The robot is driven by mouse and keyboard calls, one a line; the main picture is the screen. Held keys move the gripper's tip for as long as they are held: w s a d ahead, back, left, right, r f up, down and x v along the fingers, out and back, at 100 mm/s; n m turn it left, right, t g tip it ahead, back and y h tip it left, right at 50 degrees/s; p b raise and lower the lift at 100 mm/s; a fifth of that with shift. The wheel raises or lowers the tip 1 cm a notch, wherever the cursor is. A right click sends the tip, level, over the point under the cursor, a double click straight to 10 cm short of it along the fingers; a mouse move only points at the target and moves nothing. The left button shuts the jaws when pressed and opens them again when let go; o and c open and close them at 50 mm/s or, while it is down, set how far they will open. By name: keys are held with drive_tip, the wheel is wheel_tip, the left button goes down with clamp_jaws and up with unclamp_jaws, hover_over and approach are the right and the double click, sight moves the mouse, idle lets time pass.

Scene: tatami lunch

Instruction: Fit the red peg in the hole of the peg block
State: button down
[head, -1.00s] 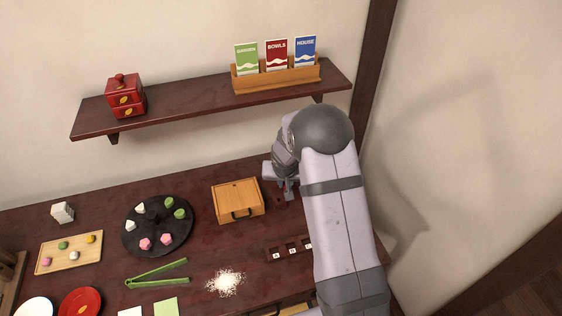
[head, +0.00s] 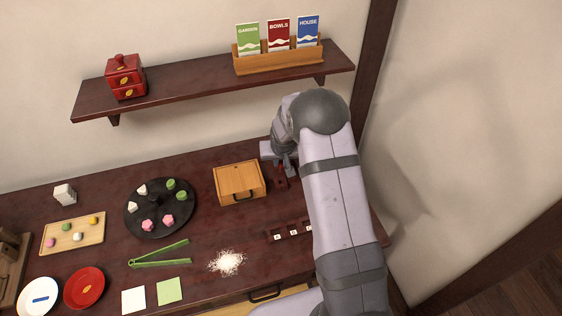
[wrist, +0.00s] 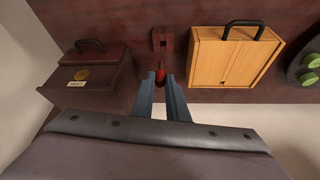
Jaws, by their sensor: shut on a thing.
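My gripper (wrist: 163,92) is shut on the red peg (wrist: 160,76), whose red end shows between the fingertips in the wrist view. The peg block (wrist: 162,39) is a dark red-brown piece with a small dark hole, just beyond the peg in that view. The peg looks apart from the hole, but I cannot tell its height above the table. In the head view, my gripper (head: 287,172) is at the back right of the table, beside the peg block (head: 281,183); the peg is not clear there.
A wooden box with a black handle (head: 239,181) stands close to the left of the peg block. A dark handled box (wrist: 95,68) stands on the other side. A labelled dark rack (head: 290,232) lies in front. A wall shelf (head: 210,78) hangs above.

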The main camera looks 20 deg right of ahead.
drive_tip(key=shift+f+b, duration=1.6)
drive_tip(key=shift+f, duration=0.8)
drive_tip(key=shift+f+b, duration=2.05)
drive_tip(key=shift+f, duration=0.1)
drive_tip(key=c, duration=1.7)
unclamp_jaws()
drive_tip(key=shift+o, duration=0.2)
drive_tip(key=b+v, duration=0.1)
drive_tip(key=v, duration=0.6)
drive_tip(key=shift+r, duration=0.15)
drive_tip(key=shift+s, duration=0.15)
